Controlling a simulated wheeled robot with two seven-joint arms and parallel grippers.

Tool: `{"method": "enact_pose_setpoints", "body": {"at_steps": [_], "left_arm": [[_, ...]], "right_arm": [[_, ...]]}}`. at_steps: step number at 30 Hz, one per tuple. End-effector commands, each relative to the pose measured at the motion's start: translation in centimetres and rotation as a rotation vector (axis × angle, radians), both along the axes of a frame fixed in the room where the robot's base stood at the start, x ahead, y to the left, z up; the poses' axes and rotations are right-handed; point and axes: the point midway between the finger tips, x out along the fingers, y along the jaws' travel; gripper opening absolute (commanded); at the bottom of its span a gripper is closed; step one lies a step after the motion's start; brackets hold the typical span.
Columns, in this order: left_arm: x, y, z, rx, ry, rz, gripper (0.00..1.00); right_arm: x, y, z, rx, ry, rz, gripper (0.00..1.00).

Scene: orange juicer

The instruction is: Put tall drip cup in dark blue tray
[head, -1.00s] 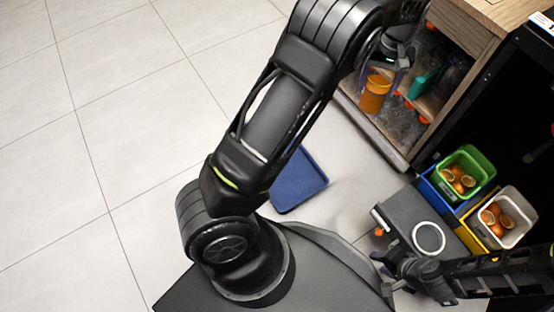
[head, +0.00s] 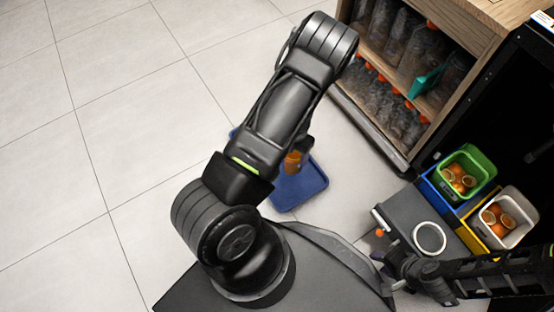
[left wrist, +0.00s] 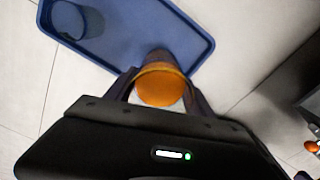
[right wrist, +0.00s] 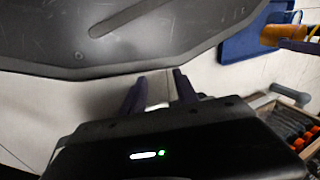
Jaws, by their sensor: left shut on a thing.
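The tall drip cup (head: 292,163) is orange and is gripped by my left gripper (left wrist: 162,88), whose fingers lie on both sides of it in the left wrist view. The dark blue tray (head: 312,188) lies on the floor, partly hidden by my left arm. In the head view the cup overlaps the tray; in the left wrist view it overlaps the tray's (left wrist: 202,40) near edge. I cannot tell its height above the tray. The cup (right wrist: 280,34) also shows at the right wrist view's upper right. My right gripper (right wrist: 160,90) is open and empty.
A round blue shape (left wrist: 70,20) is in the tray's corner. A wooden shelf (head: 478,32) with clear bottles stands at upper right. Green (head: 484,160) and white (head: 525,207) bins hold cut oranges at right. The floor on the left is clear.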

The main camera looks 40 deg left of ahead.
Motion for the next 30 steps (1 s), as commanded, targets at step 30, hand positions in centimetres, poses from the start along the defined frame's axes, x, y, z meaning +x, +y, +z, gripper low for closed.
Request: {"method": "enact_pose_setpoints", "body": {"at_steps": [30], "left_arm": [[0.0, 0.1, -5.0, -0.001, -0.003, 0.012, 0.0]], "right_arm": [[0.5, 0.1, -2.8, -0.002, -0.014, -0.006, 0.36]]}}
